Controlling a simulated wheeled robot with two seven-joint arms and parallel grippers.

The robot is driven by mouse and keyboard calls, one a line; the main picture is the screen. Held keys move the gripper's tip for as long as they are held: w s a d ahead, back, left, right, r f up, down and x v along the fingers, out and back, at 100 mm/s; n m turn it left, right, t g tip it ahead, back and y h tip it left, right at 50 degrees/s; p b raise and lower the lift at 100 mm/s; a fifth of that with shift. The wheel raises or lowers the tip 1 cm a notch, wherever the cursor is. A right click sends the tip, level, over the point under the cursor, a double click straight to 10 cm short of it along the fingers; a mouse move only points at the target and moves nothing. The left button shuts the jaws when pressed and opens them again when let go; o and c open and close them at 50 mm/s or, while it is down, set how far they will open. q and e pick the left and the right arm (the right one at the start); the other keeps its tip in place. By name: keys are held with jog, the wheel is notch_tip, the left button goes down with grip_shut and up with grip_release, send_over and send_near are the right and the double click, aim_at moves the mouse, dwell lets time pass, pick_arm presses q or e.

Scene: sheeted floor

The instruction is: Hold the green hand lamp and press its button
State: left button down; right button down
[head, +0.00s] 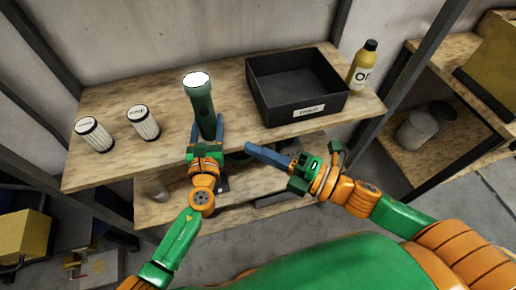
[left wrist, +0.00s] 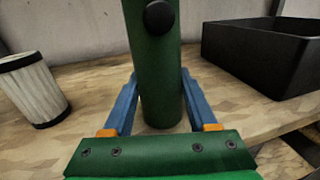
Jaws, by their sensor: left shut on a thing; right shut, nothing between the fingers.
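The green hand lamp (head: 202,103) stands upright near the front edge of the wooden shelf, its white lens facing up. In the left wrist view the lamp (left wrist: 158,75) shows a round black button (left wrist: 159,17) on its side toward the camera. My left gripper (head: 206,135) is shut on the lamp's lower body, one blue finger on each side; it also shows in the left wrist view (left wrist: 158,105). My right gripper (head: 250,149) is shut and empty, in front of the shelf edge, right of and lower than the lamp, apart from it.
Two white ribbed canisters with dark ends, one at far left (head: 95,136) and one nearer (head: 144,123), are left of the lamp. A black bin (head: 271,109) and a yellow bottle (head: 360,70) are to the right. A lower shelf (head: 265,187) lies beneath.

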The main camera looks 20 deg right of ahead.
pick_arm(q)
jog(key=shift+f, duration=0.15)
jog(key=shift+c, duration=1.8)
grip_release()
jog(key=shift+o, duration=1.2)
jog(key=shift+w, duration=0.15)
